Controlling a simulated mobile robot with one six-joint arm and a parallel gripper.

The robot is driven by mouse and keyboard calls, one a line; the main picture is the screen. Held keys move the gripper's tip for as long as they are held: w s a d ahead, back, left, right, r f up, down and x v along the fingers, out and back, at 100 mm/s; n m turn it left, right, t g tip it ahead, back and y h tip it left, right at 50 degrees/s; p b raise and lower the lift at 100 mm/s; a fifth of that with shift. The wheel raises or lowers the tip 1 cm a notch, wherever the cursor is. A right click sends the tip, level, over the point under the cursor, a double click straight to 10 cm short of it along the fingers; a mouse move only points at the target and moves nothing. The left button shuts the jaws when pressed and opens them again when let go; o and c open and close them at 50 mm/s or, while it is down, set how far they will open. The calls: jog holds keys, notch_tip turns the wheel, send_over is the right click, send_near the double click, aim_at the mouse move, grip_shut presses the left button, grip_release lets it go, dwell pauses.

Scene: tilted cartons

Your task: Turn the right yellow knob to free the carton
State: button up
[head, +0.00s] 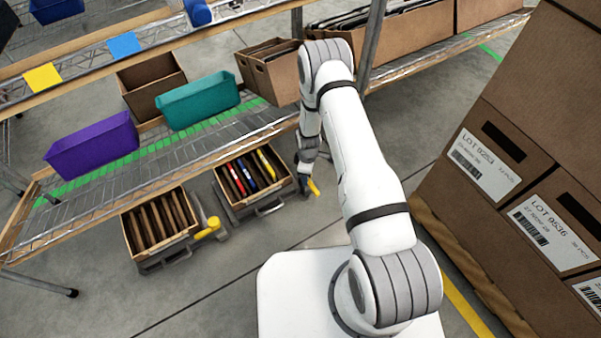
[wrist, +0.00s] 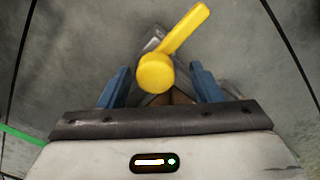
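The right yellow knob (head: 313,187) sits at the right side of the right carton's holder, low near the floor. In the wrist view the yellow knob (wrist: 156,73) shows a round hub, with its lever pointing up and to the right. My gripper (wrist: 160,82) has its two blue fingers apart, one on each side of the hub; I cannot tell whether they touch it. In the head view my gripper (head: 304,182) is at the knob, partly hidden by my arm. The right carton (head: 228,196) is tilted and holds dark files with red, blue and yellow ones.
The left carton (head: 133,236) with brown files stands beside it, with its own yellow knob (head: 209,227). A wire shelf above bears a purple bin (head: 93,147) and a teal bin (head: 199,101). Stacked boxes (head: 492,166) stand at the right. Floor between is clear.

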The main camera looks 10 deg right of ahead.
jog(key=shift+r+p, duration=1.45)
jog(key=shift+r, duration=2.45)
